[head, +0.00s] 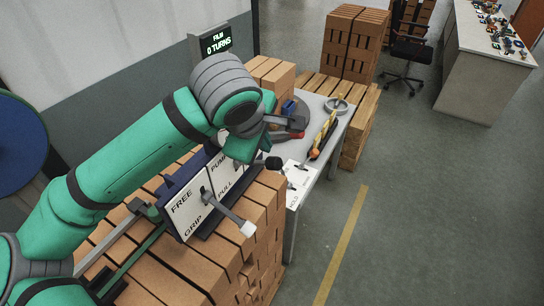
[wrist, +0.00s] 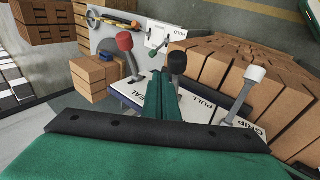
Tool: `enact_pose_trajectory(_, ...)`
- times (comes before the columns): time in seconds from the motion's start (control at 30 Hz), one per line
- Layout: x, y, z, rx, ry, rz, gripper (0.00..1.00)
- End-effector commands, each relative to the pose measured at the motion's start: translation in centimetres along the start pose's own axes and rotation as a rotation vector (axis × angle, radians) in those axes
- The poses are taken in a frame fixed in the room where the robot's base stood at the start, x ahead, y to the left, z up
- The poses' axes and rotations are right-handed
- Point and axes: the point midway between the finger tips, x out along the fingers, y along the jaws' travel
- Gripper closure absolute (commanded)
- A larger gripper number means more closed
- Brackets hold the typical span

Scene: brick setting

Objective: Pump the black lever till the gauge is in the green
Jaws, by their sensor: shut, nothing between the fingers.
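The black lever's round knob (head: 274,163) stands out from the labelled panel in the head view, just below and right of my gripper. In the wrist view the black knob (wrist: 177,61) is just beyond and right of my gripper's fingertips (wrist: 161,76). The teal fingers are together and empty, with the lever's shaft close by; I cannot tell whether they touch it. The panel (head: 187,208) carries the words PUMP and PULL by this lever. My forearm hides part of the panel in the head view. I cannot make out a gauge in either view.
A red-knobbed lever (wrist: 124,41) stands left of the black one, and a grey-white-knobbed lever (wrist: 256,74) right, by GRIP. A display (head: 217,43) reads FILM 0 TURNS. Stacked bricks (head: 205,275) lie below the panel. A grey table (head: 322,103) holds tools behind.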

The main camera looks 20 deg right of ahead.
Motion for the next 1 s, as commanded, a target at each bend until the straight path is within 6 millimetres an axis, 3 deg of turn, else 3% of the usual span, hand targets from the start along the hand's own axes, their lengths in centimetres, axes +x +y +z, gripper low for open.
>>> enact_pose_trajectory(1.0,0.72,-0.52,0.54,0.0,0.0,0.0,1.0)
